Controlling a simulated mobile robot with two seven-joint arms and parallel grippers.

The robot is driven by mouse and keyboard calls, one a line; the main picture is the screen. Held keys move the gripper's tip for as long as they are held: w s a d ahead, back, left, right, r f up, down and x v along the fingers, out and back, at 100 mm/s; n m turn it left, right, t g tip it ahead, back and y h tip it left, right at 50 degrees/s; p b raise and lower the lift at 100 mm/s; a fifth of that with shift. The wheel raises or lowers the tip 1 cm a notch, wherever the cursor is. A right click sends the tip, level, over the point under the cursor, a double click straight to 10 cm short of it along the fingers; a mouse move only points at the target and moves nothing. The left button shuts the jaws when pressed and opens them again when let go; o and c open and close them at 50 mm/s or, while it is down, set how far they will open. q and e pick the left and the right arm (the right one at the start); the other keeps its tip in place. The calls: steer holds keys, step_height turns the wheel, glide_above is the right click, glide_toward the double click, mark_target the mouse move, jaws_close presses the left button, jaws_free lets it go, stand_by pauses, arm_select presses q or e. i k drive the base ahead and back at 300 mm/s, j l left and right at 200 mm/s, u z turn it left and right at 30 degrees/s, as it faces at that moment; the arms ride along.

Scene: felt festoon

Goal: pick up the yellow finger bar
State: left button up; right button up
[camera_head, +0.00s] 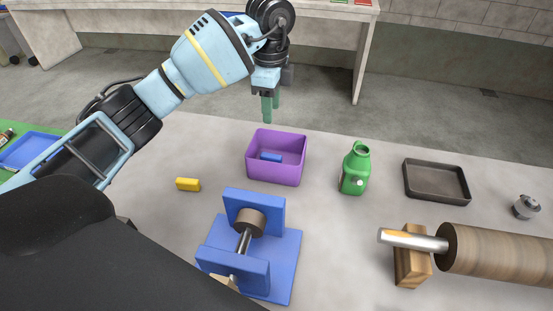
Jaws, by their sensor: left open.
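The yellow finger bar (188,184) is a small yellow block lying on the grey table, left of the purple bin and below my left forearm in the picture. My left gripper (270,106) has greenish fingers that point down. It is above and behind the purple bin (274,174), up and to the right of the yellow bar and well apart from it. The left gripper is open, and nothing shows between its fingers. My right gripper does not show.
A blue block (270,157) lies in the purple bin. A blue stand with a roller (280,262) is in front. A green bottle (355,168), a dark tray (436,182) and a large roll (500,254) stand to the right. The table around the yellow bar is clear.

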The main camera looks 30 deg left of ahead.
mark_target(185, 184)
steer(key=k+l, duration=0.5)
steer(key=k, duration=0.2)
steer(key=k+l, duration=0.45)
steer(key=k, duration=0.2)
